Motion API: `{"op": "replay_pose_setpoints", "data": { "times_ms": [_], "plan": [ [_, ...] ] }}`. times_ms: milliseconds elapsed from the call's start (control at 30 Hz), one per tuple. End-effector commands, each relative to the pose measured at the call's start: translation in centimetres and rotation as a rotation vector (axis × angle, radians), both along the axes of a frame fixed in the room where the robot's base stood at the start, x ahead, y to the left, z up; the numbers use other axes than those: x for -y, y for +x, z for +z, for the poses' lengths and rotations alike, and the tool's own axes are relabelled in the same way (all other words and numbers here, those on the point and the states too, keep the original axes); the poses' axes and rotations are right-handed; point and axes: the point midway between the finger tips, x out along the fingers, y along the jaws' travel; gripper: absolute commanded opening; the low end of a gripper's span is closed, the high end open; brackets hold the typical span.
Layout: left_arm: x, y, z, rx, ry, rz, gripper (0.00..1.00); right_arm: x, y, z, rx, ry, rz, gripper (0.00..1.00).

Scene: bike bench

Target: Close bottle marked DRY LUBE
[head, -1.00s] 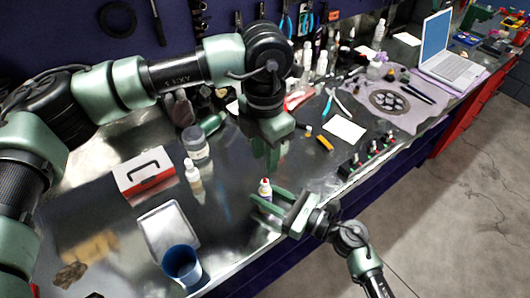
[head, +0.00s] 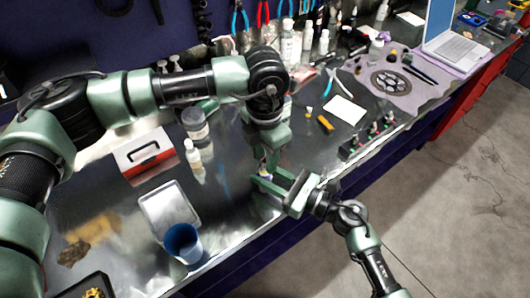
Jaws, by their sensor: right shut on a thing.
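A small bottle (head: 264,172) stands near the bench's front edge, mostly hidden by my grippers. Its label is too small to read. My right gripper (head: 268,183) comes from the front right and is shut on the bottle's body, one finger on either side. My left gripper (head: 270,158) points down right over the bottle's top. Its fingers cover the top, so I cannot tell whether they are apart or closed, or whether they touch a cap. Another white bottle (head: 192,153) stands to the left, apart from both grippers.
On the left are a red and white box (head: 143,158), a grey tray (head: 169,210), a blue cup (head: 184,243) and a jar (head: 195,125). To the right lie a white card (head: 344,110) and an orange block (head: 325,124). Several bottles stand at the back.

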Motion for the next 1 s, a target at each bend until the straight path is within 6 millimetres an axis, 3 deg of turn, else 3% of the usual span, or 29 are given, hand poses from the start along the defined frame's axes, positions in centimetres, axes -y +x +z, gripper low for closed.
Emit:
{"op": "replay_pose_setpoints", "data": {
  "times_ms": [67,167,200,467,667,800,833,900,1000],
  "plan": [
    [0.01,-0.01,0.01,0.000,0.000,0.000,0.31,0.00,0.00,-0.02,0.000,0.000,0.000,0.00],
    [0.01,-0.02,0.02,0.000,0.000,0.000,0.03,0.00,0.00,-0.02,0.000,0.000,0.000,0.00],
    [0.01,-0.01,0.02,0.000,0.000,0.000,0.00,0.01,-0.01,-0.02,0.000,0.000,0.000,0.00],
    [0.01,-0.01,0.04,0.000,0.000,-0.002,0.00,0.00,-0.01,-0.02,0.000,0.000,0.000,0.00],
    [0.00,0.00,0.04,0.000,0.000,-0.179,0.00,0.00,-0.01,-0.02,0.000,0.000,0.000,0.00],
    [0.00,0.00,0.04,0.000,0.000,-0.171,0.00,0.00,-0.01,-0.02,0.000,0.000,0.000,0.00],
    [0.00,0.00,0.04,0.000,0.000,-0.170,0.23,0.00,-0.01,-0.02,0.000,0.000,0.000,0.00],
    [-0.01,-0.01,0.03,0.000,0.000,-0.170,0.40,0.00,-0.01,-0.02,0.000,0.000,0.000,0.00],
    [-0.01,0.00,0.03,0.000,0.000,-0.169,0.40,0.00,-0.01,-0.02,0.000,0.000,0.000,0.00]
  ]
}}
